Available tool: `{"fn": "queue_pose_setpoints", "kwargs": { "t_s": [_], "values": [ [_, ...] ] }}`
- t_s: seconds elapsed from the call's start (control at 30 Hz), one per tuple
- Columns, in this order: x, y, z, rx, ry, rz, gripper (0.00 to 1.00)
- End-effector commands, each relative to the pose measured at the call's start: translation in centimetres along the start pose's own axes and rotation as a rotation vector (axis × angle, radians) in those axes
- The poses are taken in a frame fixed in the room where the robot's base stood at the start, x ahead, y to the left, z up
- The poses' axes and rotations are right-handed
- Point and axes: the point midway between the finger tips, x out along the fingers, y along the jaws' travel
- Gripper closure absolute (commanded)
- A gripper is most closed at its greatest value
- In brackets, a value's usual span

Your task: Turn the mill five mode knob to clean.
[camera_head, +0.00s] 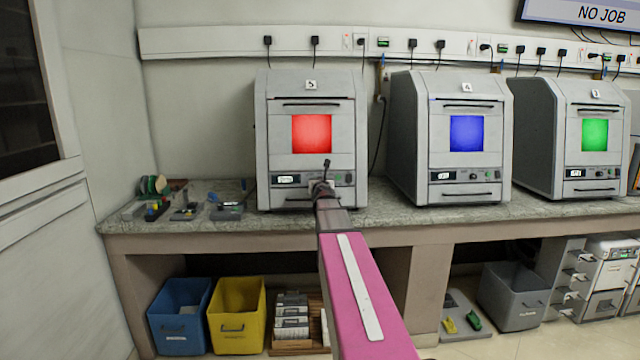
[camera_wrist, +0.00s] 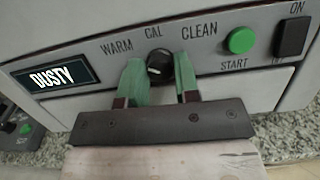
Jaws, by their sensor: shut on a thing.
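Mill five (camera_head: 262,130), a grey cabinet marked 5 with a red window, stands on the bench in the head view. In the wrist view its mode knob (camera_wrist: 159,62) is small, dark and round, below the labels WARM, CAL and CLEAN (camera_wrist: 199,30). My gripper (camera_wrist: 160,78) has one green finger on each side of the knob and is shut on it. A small pale mark shows on the knob, but its exact pointing is hard to tell. In the head view my gripper (camera_head: 321,187) is at the mill's front panel and hides the knob.
The mill's display (camera_wrist: 55,77) reads DUSTY. A green START button (camera_wrist: 241,40) and a dark ON switch (camera_wrist: 292,36) sit right of the knob. Mill four (camera_head: 403,130) stands to the right. Small tools lie left on the bench (camera_head: 165,228).

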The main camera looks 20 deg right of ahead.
Motion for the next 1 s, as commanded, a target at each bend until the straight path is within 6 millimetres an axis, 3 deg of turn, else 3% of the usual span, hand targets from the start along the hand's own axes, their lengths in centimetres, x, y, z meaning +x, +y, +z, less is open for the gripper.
{"fn": "queue_pose_setpoints", "kwargs": {
  "t_s": [0.63,1.0],
  "values": [
    [0.01,0.12,0.03,0.202,0.0,-0.044,0.94],
    [0.04,0.18,0.11,0.51,0.0,-0.113,0.94]
  ]
}}
